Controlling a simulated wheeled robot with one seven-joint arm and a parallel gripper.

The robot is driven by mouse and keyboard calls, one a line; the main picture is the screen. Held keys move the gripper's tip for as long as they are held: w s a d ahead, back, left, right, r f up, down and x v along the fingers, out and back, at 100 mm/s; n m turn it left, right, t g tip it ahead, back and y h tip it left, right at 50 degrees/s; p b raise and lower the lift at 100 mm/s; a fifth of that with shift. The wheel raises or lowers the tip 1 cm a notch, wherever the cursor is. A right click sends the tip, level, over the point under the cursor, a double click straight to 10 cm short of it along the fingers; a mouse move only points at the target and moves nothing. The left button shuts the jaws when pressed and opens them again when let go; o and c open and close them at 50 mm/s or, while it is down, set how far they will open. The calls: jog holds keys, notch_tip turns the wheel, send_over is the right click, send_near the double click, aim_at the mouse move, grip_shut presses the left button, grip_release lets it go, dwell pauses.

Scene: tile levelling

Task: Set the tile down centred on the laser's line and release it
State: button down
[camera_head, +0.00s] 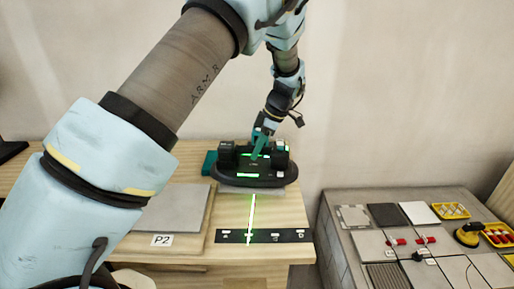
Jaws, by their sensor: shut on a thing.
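My gripper (260,150) reaches down over the wooden table. It is shut on a dark, rounded tool (228,174) with black blocks on top and glowing green marks. The grip itself is partly hidden. A pale edge (236,189), perhaps the tile, shows beneath the tool's front side; the tool hides most of it. I cannot tell whether it touches the table. The laser's green line (252,214) runs from below the tool toward the front, crossing a black marked strip (290,236). The pale edge lies across the line's far end; exact centring cannot be told.
A grey slab (178,209) lies left of the line, behind a "P2" label (161,240). A teal block (209,163) stands left of the tool. A lower grey bench (352,252) at right carries several tiles, yellow trays and a yellow-black tool (468,234).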

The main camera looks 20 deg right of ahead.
aim_at(259, 165)
jog(key=shift+f+b, duration=1.25)
jog(key=shift+f, duration=1.35)
jog(key=shift+d+f+b, duration=0.1)
jog(key=shift+f+b, duration=0.5)
jog(key=shift+f, duration=0.05)
dwell(0.4)
jog(key=c, duration=0.6)
grip_release()
jog(key=shift+s, duration=0.1)
jog(key=shift+o, duration=0.2)
jog(key=shift+f, duration=0.15)
jog(key=b+v, duration=0.2)
jog(key=v, duration=0.9)
jog(key=shift+b, duration=0.3)
